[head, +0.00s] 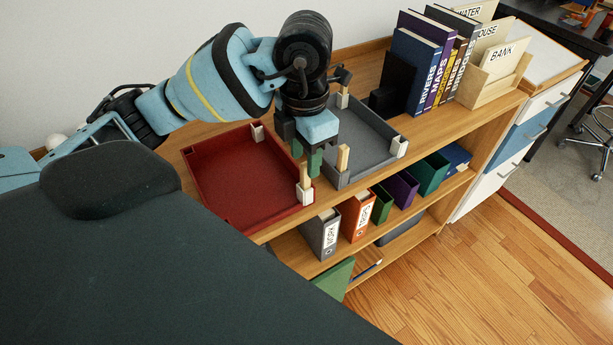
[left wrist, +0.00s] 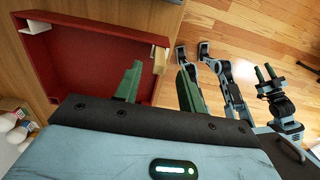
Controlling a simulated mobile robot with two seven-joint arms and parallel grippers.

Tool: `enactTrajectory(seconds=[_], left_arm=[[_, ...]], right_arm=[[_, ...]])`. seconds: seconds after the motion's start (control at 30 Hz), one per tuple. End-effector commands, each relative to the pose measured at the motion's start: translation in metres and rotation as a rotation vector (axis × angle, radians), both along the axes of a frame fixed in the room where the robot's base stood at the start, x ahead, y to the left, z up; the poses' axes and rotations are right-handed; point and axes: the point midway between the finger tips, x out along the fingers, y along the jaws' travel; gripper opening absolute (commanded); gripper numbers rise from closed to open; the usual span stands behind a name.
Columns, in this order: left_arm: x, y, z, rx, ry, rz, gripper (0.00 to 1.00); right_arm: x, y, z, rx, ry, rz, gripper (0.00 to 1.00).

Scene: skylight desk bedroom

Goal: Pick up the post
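The red tray (head: 235,205) lies on the shelf top with white corner sockets; a short wooden post (head: 304,175) stands upright in its near right corner. In the left wrist view this post (left wrist: 160,60) shows beyond and between my fingers. The grey tray (head: 362,130) beside it has similar wooden posts at its near left corner (head: 342,158) and far left corner (head: 342,97). My left gripper (head: 306,155) points down above the red tray's right side, close to its post. In the left wrist view its green fingers (left wrist: 158,84) are apart with nothing gripped.
A black bookend (head: 392,85) and a row of books (head: 415,65) stand behind the grey tray, with a wooden card box (head: 492,82) to their right. Binders (head: 322,235) fill the shelf below. The wooden floor (head: 480,270) at the right is clear.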

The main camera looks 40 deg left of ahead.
Motion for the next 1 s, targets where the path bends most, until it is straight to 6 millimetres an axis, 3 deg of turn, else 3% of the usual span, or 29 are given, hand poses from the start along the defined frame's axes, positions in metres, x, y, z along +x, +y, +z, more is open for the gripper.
enactTrajectory(seconds=[0.23, 0.6, 0.87, 1.0], left_arm=[[0.0, 0.0, -0.01, -0.001, 0.001, 0.0, 0.4], [0.001, 0.001, -0.054, -0.001, 0.001, 0.001, 0.4], [0.001, 0.001, -0.057, -0.001, 0.0, 0.0, 0.4], [0.001, 0.001, -0.057, 0.0, 0.0, 0.0, 0.24]], right_arm=[[0.005, 0.0, 0.001, 0.001, -0.01, -0.001, 0.36], [0.009, 0.003, 0.004, 0.01, -0.018, -0.012, 0.36], [0.009, 0.004, 0.004, 0.01, -0.017, -0.012, 0.36], [0.008, 0.003, 0.003, 0.009, -0.015, -0.01, 0.36]])
